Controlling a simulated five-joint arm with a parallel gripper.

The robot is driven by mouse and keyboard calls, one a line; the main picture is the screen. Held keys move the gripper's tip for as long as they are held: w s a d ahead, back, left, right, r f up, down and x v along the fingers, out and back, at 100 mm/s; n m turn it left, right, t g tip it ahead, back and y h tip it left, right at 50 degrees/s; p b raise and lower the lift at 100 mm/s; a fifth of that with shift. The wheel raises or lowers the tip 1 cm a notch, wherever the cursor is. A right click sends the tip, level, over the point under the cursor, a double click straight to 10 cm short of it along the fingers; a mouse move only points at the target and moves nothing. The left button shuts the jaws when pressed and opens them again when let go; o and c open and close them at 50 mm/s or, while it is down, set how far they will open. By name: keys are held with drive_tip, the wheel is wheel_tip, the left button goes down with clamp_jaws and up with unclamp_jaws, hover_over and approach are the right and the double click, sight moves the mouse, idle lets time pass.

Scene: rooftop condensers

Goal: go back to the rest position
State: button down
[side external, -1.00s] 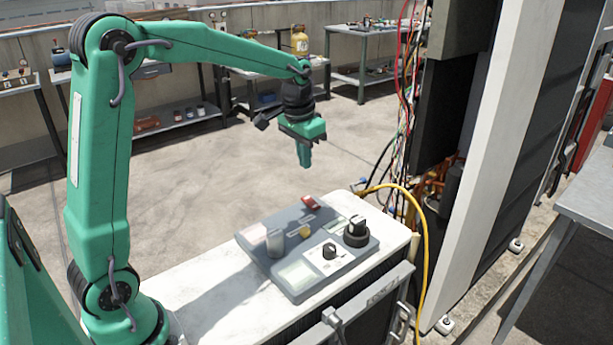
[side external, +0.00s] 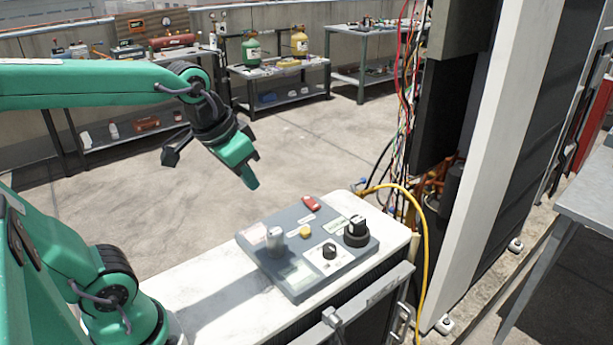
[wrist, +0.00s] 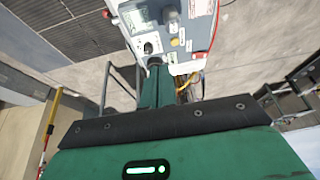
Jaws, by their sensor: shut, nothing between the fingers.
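My gripper (side external: 252,182) is shut and empty. In the side external view it hangs in the air above and to the left of the grey control panel (side external: 345,272), apart from it, with its fingers pointing down and slightly right. In the wrist view my gripper (wrist: 156,66) points toward the panel (wrist: 200,42), which shows at the top of the picture. The panel lies on a white worktop and carries black knobs, a red switch, a yellow button and a light grey lever.
The white worktop (side external: 215,315) has bare room left of the panel. A yellow hose (side external: 424,225) and loose wires run beside the open cabinet at right. Benches with gas bottles (side external: 251,48) stand at the back. The concrete floor between is clear.

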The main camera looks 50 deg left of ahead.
drive_tip(key=shift+t, duration=0.4)
drive_tip(key=shift+s+d+f, duration=0.15)
drive_tip(key=shift+s+f, duration=0.15)
drive_tip(key=shift+s, duration=0.5)
drive_tip(key=shift+s+d+f, duration=0.2)
drive_tip(key=shift+s+f, duration=0.1)
drive_tip(key=shift+s, duration=0.5)
drive_tip(key=shift+s+d+f, duration=0.15)
drive_tip(key=shift+s+f, duration=0.15)
drive_tip(key=shift+s, duration=0.5)
